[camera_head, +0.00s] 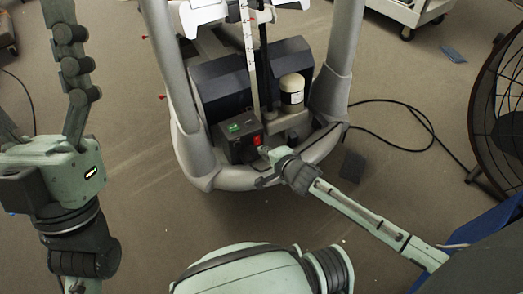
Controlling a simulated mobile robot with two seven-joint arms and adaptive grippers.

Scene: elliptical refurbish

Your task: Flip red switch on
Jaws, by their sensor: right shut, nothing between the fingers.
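The red switch (257,141) is a small red rocker on the front of a dark control box (238,136) with a green-lit label on top. The box sits low in the middle of a grey-framed machine. My right gripper (267,158) reaches in from the lower right. It is shut and empty, with its tip just below and right of the switch. Whether it touches the switch, and which way the rocker is set, I cannot tell. My left arm is at the left edge, with dark jointed links (73,68) pointing up, far from the switch; its grip is unclear.
The machine's grey curved base (215,181) and two thick uprights (327,92) frame the box. A cream cylinder (292,93) stands right of it. A black cable (411,107) lies on the floor at right, near a large round fan (505,90). Left floor is mostly clear.

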